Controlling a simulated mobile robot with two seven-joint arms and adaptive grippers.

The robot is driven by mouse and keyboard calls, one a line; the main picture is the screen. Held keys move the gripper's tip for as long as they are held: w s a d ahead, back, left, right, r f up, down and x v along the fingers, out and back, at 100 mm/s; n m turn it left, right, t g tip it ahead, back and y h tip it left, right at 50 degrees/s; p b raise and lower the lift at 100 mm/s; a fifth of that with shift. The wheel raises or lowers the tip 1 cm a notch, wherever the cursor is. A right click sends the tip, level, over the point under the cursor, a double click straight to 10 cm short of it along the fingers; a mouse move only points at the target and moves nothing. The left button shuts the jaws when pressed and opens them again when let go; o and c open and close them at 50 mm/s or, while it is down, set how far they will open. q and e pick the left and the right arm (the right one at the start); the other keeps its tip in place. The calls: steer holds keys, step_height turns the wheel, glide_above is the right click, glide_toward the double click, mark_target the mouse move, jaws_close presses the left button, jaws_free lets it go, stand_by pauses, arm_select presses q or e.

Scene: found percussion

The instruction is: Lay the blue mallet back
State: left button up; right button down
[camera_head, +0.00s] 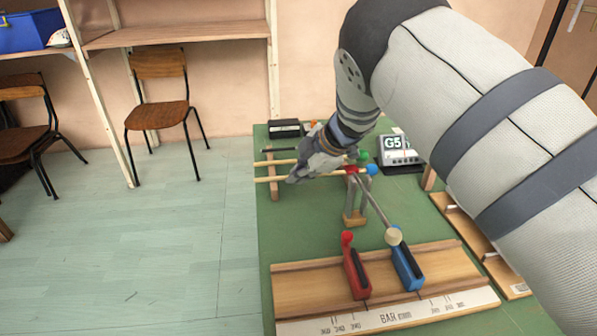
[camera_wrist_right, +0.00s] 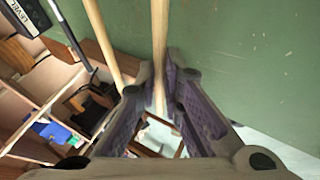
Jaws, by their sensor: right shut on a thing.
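The blue mallet has a pale wooden stick and a blue ball head (camera_head: 372,169). My right gripper (camera_head: 303,172) is shut around its stick, which lies roughly level with the head to the right. In the right wrist view the stick (camera_wrist_right: 159,45) runs between the two fingers (camera_wrist_right: 158,105). The held stick crosses the wooden rack's left post (camera_head: 272,188); I cannot tell whether it touches. A second pale stick (camera_head: 264,163) lies parallel behind it, and also shows beside the gripper in the wrist view (camera_wrist_right: 104,40). A green ball (camera_head: 362,157) shows behind the blue head. My left gripper is out of view.
A wooden board (camera_head: 310,280) in front carries a red clamp (camera_head: 357,275) and a blue clamp (camera_head: 407,268). A display reading G5 (camera_head: 397,145) stands right of the rack. A black box (camera_head: 286,129) is behind. The green table (camera_head: 300,222) is bare at front left of the rack.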

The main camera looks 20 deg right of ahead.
steer(key=c, duration=1.6)
jaws_free()
steer(key=shift+c, duration=0.2)
steer(key=shift+r, duration=0.1)
steer(key=v, duration=1.1)
steer(key=shift+s+d+r, duration=0.15)
steer(key=shift+s+r, duration=0.1)
steer(key=shift+r, duration=0.05)
